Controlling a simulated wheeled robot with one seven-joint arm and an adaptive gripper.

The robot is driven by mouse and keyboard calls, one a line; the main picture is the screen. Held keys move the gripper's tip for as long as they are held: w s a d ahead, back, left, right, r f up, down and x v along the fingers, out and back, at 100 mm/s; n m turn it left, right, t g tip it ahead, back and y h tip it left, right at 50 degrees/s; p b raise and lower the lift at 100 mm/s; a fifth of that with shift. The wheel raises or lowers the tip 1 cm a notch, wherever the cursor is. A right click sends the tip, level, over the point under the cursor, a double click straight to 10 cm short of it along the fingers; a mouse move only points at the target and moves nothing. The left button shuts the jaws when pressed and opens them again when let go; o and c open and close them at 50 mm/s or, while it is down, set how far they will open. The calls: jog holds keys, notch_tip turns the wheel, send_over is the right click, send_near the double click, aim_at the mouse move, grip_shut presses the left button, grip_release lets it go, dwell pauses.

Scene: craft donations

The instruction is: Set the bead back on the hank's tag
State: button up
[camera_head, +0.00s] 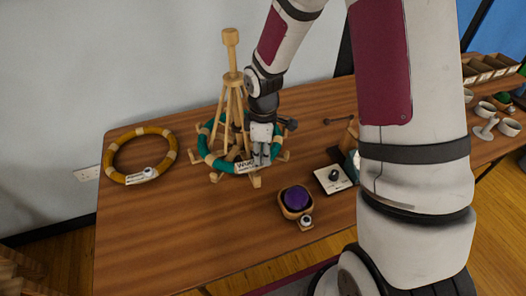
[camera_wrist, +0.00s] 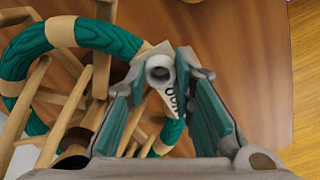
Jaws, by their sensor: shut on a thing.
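A teal hank (camera_head: 222,163) lies in a ring around the foot of a wooden yarn swift (camera_head: 232,80). Its white tag (camera_head: 243,165) is on the hank's front side; the tag also shows in the wrist view (camera_wrist: 171,101), partly covered. My gripper (camera_head: 262,158) is low at the hank's front right, beside the tag. In the wrist view my gripper (camera_wrist: 162,66) is shut on a pale bead (camera_wrist: 159,67) with a dark hole. The bead is right over one end of the tag; I cannot tell whether they touch. The bead is hidden in the head view.
A yellow hank (camera_head: 113,164) with a bead on its tag lies left. A purple ball (camera_head: 295,198) sits in a wooden holder at the front, a small bead beside it. A white card (camera_head: 331,188) with a dark knob lies right. Bare table (camera_head: 170,230) is front left.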

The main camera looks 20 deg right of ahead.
jog(key=o, duration=0.7)
jog(key=shift+o, duration=0.2)
notch_tip(320, 180, up, 12)
dwell(0.4)
